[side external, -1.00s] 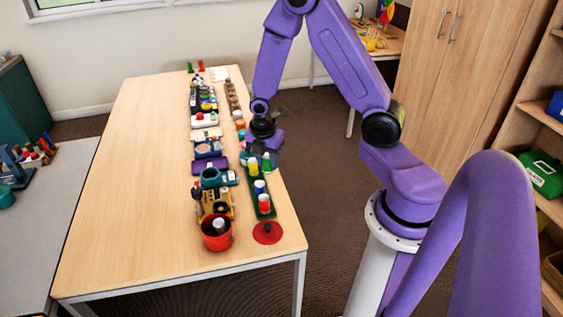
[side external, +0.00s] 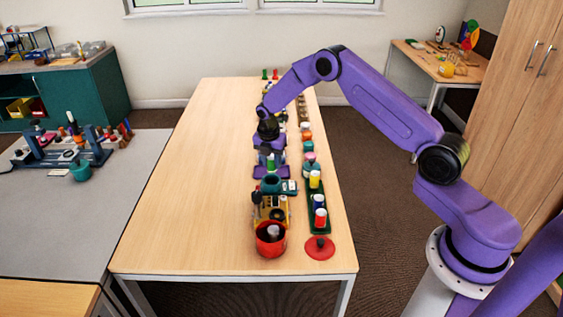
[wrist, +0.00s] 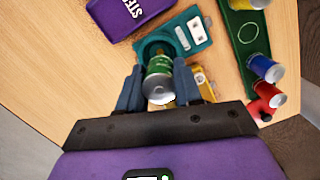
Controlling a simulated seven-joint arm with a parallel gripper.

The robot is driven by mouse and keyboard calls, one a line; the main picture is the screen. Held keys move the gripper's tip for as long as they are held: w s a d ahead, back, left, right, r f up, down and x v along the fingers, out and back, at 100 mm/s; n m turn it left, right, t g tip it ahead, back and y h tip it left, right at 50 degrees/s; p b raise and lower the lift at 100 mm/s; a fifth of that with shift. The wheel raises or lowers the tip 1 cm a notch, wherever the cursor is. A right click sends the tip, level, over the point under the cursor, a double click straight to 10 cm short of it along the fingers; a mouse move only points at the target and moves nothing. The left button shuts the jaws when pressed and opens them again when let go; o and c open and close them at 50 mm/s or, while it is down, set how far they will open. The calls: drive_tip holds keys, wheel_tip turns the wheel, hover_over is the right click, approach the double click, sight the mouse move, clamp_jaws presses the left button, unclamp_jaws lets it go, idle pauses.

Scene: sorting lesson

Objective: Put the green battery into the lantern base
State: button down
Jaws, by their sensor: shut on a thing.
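The green battery (wrist: 158,84) is upright between the two fingers of my gripper (wrist: 158,88) in the wrist view. The gripper is shut on it. In the side view, my gripper (side external: 269,147) holds the green battery (side external: 270,161) above a teal base with a round cup (side external: 271,184), which looks like the lantern base. In the wrist view, the cup of the teal base (wrist: 150,44) shows just beyond the battery. The battery's far end overlaps the cup there; I cannot tell whether it touches the rim.
A green tray (side external: 317,228) at right holds yellow (side external: 315,179), blue (side external: 318,203) and red (side external: 321,217) batteries. A yellow model (side external: 275,210), a red cup (side external: 271,240) and a red disc (side external: 320,248) are nearer the front edge. The table's left half (side external: 210,180) is clear.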

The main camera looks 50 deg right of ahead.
sight(271, 170)
drive_tip(key=shift+w+f, duration=0.15)
drive_tip(key=shift+f, duration=2.75)
drive_tip(key=shift+a+f, duration=0.1)
drive_tip(key=shift+f, duration=0.05)
drive_tip(key=shift+r, duration=0.3)
drive_tip(key=shift+r, duration=0.6)
drive_tip(key=shift+f, duration=0.85)
idle(0.4)
drive_tip(key=shift+r, duration=0.4)
drive_tip(key=shift+r, duration=0.45)
